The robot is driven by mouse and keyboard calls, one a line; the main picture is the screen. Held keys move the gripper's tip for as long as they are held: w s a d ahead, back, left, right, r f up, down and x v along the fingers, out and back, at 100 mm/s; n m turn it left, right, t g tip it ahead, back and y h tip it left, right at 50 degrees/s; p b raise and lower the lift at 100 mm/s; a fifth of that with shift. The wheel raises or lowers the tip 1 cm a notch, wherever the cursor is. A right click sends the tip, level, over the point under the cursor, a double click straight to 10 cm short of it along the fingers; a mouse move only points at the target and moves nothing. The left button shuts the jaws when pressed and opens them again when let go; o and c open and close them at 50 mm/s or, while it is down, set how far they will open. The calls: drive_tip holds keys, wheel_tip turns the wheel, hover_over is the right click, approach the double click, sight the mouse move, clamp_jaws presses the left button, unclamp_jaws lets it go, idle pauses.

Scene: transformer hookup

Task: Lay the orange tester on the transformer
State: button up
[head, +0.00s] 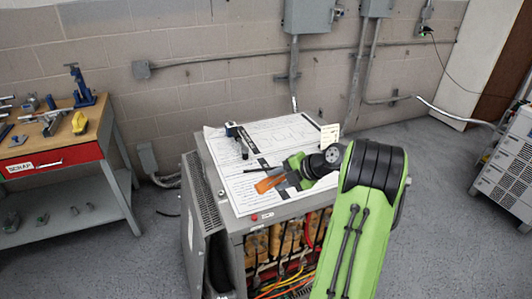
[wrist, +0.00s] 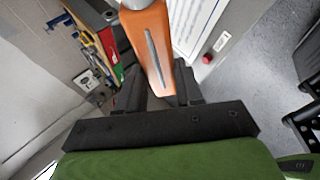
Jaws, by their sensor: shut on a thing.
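The orange tester (head: 268,184) is between the fingers of my gripper (head: 288,180), which is shut on it. In the wrist view the tester (wrist: 150,45) runs up and away from the fingers (wrist: 158,92), with a dark slot along its face. In the head view it appears over the front part of the transformer's (head: 238,216) top. I cannot tell whether it touches the top. The transformer is a grey cabinet with printed sheets on top and an open front showing coils and coloured wires. My arm hides its right front.
A small pale card (head: 329,136) stands at the back right. A workbench (head: 62,174) with tools is at left, and a grey unit (head: 507,165) at right.

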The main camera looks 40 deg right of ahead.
drive_tip(key=f, duration=0.1)
drive_tip(key=s+f, duration=0.1)
drive_tip(key=f, duration=0.1)
drive_tip(key=s+d+f, duration=0.1)
drive_tip(key=f, duration=0.1)
drive_tip(key=shift+b, duration=0.4)
drive_tip(key=f, duration=0.4)
drive_tip(key=shift+w+a, duration=0.2)
drive_tip(key=shift+w, duration=0.1)
drive_tip(key=shift+d+f, duration=0.1)
drive_tip(key=shift+f, duration=0.15)
drive_tip(key=shift+f+b, duration=0.1)
drive_tip(key=shift+b, duration=0.2)
